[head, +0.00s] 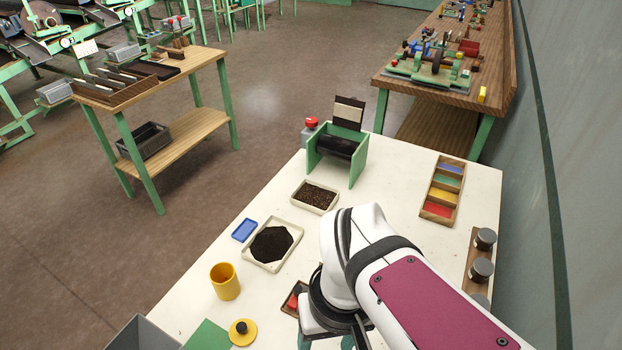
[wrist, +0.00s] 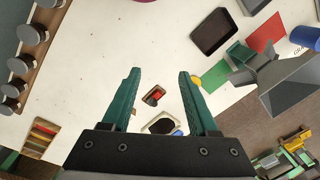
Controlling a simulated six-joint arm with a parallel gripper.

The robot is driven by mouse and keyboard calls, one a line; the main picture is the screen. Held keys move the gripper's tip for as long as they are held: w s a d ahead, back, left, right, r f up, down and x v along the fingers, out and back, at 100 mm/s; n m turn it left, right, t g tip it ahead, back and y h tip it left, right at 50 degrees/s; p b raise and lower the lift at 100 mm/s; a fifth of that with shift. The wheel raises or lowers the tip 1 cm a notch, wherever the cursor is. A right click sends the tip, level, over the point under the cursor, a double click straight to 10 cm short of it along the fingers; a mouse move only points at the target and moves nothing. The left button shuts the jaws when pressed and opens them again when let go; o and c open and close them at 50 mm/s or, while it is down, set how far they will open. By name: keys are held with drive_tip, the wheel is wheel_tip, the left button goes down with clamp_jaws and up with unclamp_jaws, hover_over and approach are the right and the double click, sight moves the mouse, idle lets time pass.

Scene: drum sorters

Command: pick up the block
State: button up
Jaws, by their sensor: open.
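A small red block (head: 293,301) sits in a small brown tray (head: 287,309) on the white table, beside my arm in the head view and partly hidden by it. In the wrist view, the red block (wrist: 157,95) shows in its tray between my fingers in the picture, well beyond them. My gripper (wrist: 158,72) is open, with two green fingers wide apart and nothing between them. In the head view only bits of the green fingers show at the bottom edge, below my white wrist.
A yellow cup (head: 225,281), a tray of dark grains (head: 249,262), a seed tray (head: 334,204) and a green drum stand (head: 357,161) are on the table. Jars (head: 481,270) stand at right near a colour-sorted box (head: 457,171). A grey hopper (wrist: 290,85) shows in the wrist view.

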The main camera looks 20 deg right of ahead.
drive_tip(key=w+d+f+n+t+h, duration=0.15)
drive_tip(key=w+d+n, duration=0.25)
drive_tip(key=w+n, duration=0.5)
drive_tip(key=w+d+f+n+t+h, duration=0.1)
drive_tip(key=w+d+f+n, duration=0.25)
drive_tip(key=w+n, duration=0.65)
drive_tip(key=w+d+f+n+t+h, duration=0.15)
drive_tip(key=w+d+n, duration=0.25)
drive_tip(key=w+n, duration=0.5)
drive_tip(key=shift+g, duration=0.5)
drive_tip(key=x, duration=1.6)
drive_tip(key=shift+w+f, duration=0.15)
drive_tip(key=shift+f, duration=0.1)
clamp_jaws()
